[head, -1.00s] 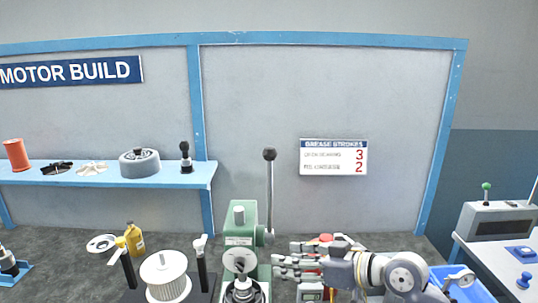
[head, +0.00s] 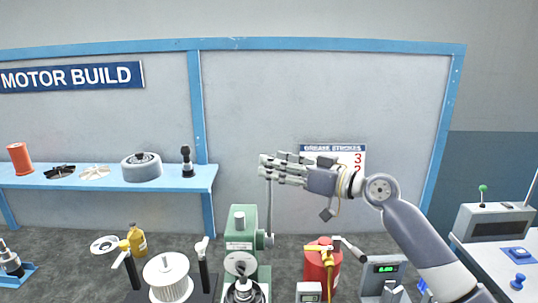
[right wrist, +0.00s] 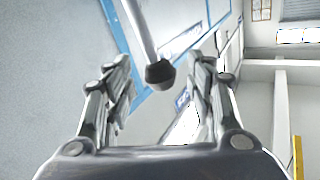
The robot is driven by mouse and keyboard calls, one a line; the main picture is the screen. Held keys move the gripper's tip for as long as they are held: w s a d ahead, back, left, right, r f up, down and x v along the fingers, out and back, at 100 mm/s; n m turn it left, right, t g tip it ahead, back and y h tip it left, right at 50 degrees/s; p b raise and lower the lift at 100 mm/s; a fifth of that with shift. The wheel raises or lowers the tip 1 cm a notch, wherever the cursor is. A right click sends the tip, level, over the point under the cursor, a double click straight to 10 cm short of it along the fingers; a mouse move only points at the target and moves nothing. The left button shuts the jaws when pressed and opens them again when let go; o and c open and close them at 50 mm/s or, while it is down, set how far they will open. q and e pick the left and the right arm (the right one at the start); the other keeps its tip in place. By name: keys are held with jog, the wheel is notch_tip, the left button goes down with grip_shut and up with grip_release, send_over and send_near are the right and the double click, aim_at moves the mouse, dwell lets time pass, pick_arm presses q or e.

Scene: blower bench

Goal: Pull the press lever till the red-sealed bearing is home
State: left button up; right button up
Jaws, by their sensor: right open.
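The green press (head: 241,230) stands on the bench, with its lever (head: 270,210) upright on its right side. My right gripper (head: 263,167) is at the lever's top and hides the knob in the head view. In the right wrist view, the dark knob (right wrist: 160,74) is between the open fingers (right wrist: 163,85), with a gap on both sides. Below the press ram is a dark and silver part (head: 243,291); I cannot make out a red-sealed bearing there. My left gripper is not in view.
A red can (head: 319,267), a grey device with a green display (head: 383,270) and a small meter (head: 309,291) stand right of the press. A white ribbed part (head: 167,277) and a yellow bottle (head: 137,241) stand left. A blue shelf (head: 100,183) is behind.

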jog(key=shift+p+x, duration=0.35)
jog(key=shift+x, duration=0.9)
grip_shut()
